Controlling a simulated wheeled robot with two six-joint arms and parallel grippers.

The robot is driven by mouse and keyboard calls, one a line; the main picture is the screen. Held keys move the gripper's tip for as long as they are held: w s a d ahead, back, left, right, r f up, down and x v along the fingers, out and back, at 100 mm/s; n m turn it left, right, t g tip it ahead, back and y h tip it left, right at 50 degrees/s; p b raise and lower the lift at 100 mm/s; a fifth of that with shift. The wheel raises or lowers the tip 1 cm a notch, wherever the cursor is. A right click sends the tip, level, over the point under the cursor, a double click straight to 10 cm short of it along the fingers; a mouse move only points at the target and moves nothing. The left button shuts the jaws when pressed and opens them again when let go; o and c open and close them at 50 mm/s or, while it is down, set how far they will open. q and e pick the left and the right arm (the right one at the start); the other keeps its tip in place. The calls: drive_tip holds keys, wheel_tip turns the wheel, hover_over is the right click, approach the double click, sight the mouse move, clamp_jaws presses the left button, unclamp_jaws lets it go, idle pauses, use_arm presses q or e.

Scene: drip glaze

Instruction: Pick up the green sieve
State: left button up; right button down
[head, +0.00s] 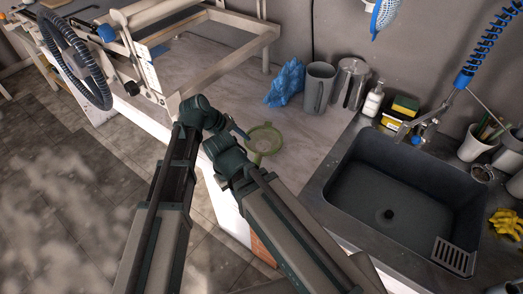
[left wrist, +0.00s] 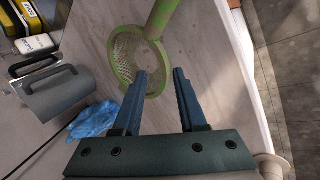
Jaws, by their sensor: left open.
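The green sieve (head: 265,138) lies on the grey counter (head: 310,130) near its front edge, partly hidden by my arms in the head view. In the left wrist view the sieve (left wrist: 126,62) shows its green rim, mesh and a thick green handle rising to the top edge. My left gripper (left wrist: 161,76) is open. In the head view my left gripper (head: 240,132) is beside the sieve. My right gripper cannot be made out.
A blue cloth (head: 286,83), a grey pitcher (head: 319,88) and a clear jug (head: 351,82) stand behind the sieve. A dark sink (head: 400,190) is at the right. A wooden frame (head: 235,50) is at the back left. Counter between sieve and cloth is clear.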

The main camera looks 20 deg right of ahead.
use_arm(q)
drive_tip(key=b+x, duration=0.4)
drive_tip(key=x, duration=0.1)
drive_tip(key=shift+s+a+f+b, duration=0.1)
drive_tip(key=shift+s+f+b, duration=0.15)
drive_tip(key=shift+b, duration=0.15)
drive_tip(key=shift+r, duration=0.15)
drive_tip(key=shift+c, duration=0.3)
clamp_jaws()
idle(0.8)
